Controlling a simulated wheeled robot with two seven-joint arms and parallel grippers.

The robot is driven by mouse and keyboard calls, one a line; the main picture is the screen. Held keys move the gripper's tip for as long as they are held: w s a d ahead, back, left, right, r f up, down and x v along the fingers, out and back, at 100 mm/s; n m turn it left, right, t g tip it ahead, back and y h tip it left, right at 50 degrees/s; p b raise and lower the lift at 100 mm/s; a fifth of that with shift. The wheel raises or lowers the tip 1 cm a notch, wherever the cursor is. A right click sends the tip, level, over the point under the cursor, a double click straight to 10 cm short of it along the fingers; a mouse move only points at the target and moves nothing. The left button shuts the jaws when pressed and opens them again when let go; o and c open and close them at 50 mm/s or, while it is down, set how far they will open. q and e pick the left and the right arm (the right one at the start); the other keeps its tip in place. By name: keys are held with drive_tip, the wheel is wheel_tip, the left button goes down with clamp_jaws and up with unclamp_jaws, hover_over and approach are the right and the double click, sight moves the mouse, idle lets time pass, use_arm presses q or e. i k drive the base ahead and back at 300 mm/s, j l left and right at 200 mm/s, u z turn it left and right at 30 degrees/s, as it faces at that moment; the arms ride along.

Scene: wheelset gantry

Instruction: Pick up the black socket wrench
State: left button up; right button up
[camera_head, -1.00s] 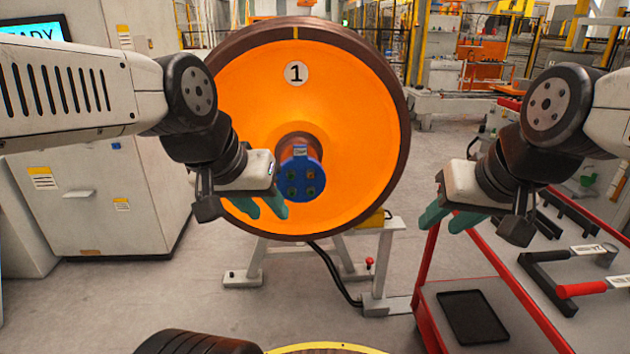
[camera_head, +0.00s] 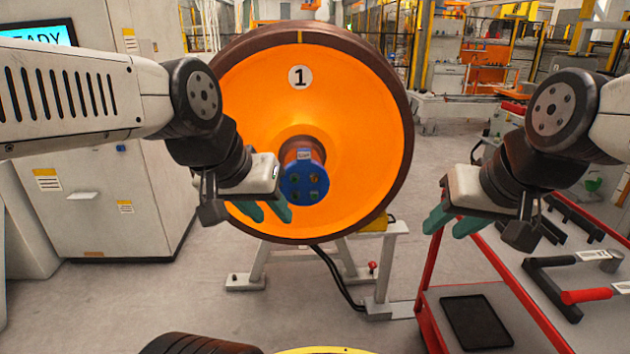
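A black wrench (camera_head: 556,283) with a bent handle lies on the grey top of the red cart at the right; a pale label is on its upper end. I cannot tell for sure that it is the socket wrench. A similar tool with a red grip (camera_head: 588,296) lies just below it, partly cut off by the picture edge. My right gripper (camera_head: 452,222) is open and empty, above the cart's left edge, up and left of the black wrench. My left gripper (camera_head: 267,211) is open and empty in front of the orange wheel, far from the cart.
The red cart (camera_head: 480,247) also carries a black tray (camera_head: 476,322) and dark bars (camera_head: 572,220) in a rack. The large orange wheel (camera_head: 350,110) with its blue hub (camera_head: 303,182) stands on a white stand (camera_head: 382,280). A grey cabinet (camera_head: 90,200) is at left.

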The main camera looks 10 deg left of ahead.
sight(612, 260)
drive_tip(key=z, duration=1.6)
drive_tip(key=i+u, duration=0.25)
drive_tip(key=i, duration=0.2)
drive_tip(key=i+l+u, duration=0.25)
drive_tip(key=i, duration=0.2)
drive_tip(key=j, duration=0.1)
